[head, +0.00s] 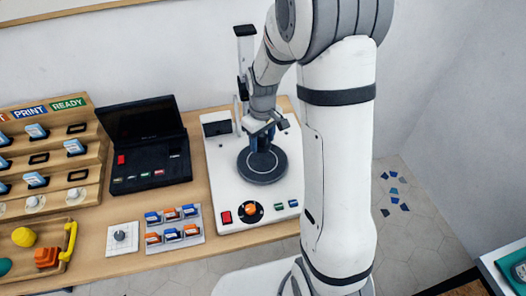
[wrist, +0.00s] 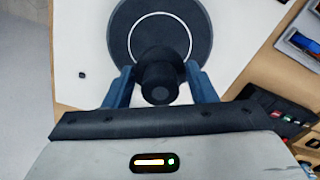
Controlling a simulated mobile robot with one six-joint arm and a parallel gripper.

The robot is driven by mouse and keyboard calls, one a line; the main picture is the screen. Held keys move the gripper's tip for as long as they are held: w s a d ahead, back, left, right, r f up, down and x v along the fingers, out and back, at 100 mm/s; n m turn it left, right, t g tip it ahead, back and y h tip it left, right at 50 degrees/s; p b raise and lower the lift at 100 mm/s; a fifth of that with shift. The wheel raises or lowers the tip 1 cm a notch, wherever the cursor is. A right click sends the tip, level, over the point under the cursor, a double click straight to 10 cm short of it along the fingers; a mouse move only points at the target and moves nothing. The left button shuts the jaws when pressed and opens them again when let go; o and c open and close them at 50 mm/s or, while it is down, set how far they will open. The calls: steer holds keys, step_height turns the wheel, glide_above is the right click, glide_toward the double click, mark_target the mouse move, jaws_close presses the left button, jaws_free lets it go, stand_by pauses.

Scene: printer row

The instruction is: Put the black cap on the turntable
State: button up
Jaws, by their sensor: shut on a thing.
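The turntable (head: 262,172) is a round dark disc on a white machine base, and it also shows in the wrist view (wrist: 192,25) with a thin pale ring on it. My gripper (head: 262,141) is over the disc, pointing down. In the wrist view my gripper (wrist: 160,92) has its two blue fingers on either side of a black cap (wrist: 158,75) and is shut on it. In the head view the fingers and arm mostly hide the cap.
The white base (head: 228,180) carries an upright column (head: 244,70), a red button and an orange knob. A black open case (head: 150,150), a tray of coloured blocks (head: 174,232) and a wooden rack (head: 45,160) stand left. My arm hides the base's right side.

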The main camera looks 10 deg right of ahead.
mark_target(263, 161)
steer(key=shift+f, duration=3.4)
steer(key=shift+f, duration=0.1)
steer(key=shift+f, duration=0.15)
steer(key=o, duration=1)
steer(key=shift+c, duration=0.2)
